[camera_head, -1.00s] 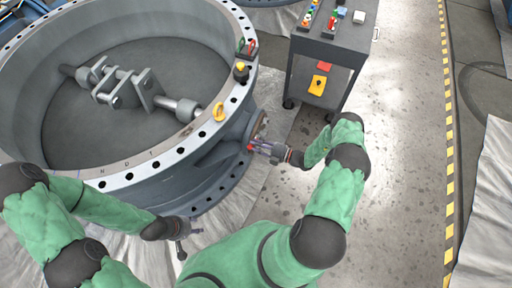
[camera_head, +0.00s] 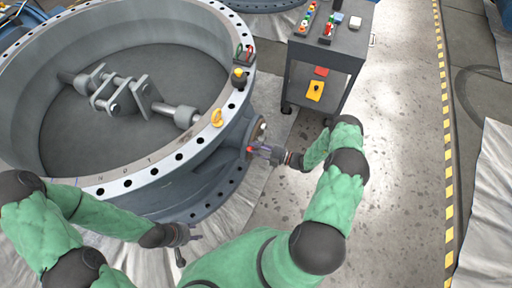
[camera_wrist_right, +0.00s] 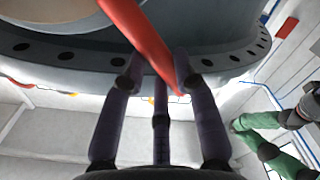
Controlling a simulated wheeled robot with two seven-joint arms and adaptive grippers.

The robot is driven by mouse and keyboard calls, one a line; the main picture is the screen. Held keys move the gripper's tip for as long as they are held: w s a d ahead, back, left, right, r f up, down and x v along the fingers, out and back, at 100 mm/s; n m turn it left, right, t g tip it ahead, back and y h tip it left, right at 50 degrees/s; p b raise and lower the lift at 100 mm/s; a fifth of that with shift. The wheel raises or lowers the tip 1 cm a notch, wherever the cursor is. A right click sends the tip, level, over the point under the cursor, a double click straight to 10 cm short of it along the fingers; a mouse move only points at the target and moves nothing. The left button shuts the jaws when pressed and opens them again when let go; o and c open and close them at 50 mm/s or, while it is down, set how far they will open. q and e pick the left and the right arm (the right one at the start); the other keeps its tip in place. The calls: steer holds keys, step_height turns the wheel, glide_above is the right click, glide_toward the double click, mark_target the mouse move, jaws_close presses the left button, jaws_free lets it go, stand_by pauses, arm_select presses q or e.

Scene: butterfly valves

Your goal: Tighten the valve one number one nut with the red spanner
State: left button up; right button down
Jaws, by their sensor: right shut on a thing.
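Valve one appears as a large grey ring-shaped body (camera_head: 200,188) filling the left half of the head view. A round side flange (camera_head: 257,135) sticks out of its right side. My right gripper (camera_head: 262,149) is beside this flange, shut on the red spanner. In the right wrist view the red spanner (camera_wrist_right: 142,42) runs diagonally between the fingers of the right gripper (camera_wrist_right: 160,85). The spanner's far end is cut off at the top, and I cannot tell whether it touches a nut. My left gripper (camera_head: 188,247) is empty and open, low in front of the valve.
A dark tool cart (camera_head: 335,48) with small coloured items stands behind and right of the flange. The floor (camera_head: 395,150) to the right is clear up to the yellow-black line.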

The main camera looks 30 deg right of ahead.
steer(key=c, duration=1.6)
jaws_free()
steer(key=shift+c, duration=0.2)
steer(key=shift+w+a, duration=0.1)
steer(key=shift+w, duration=0.05)
steer(key=shift+o, duration=1)
jaws_close()
steer(key=v, duration=0.3)
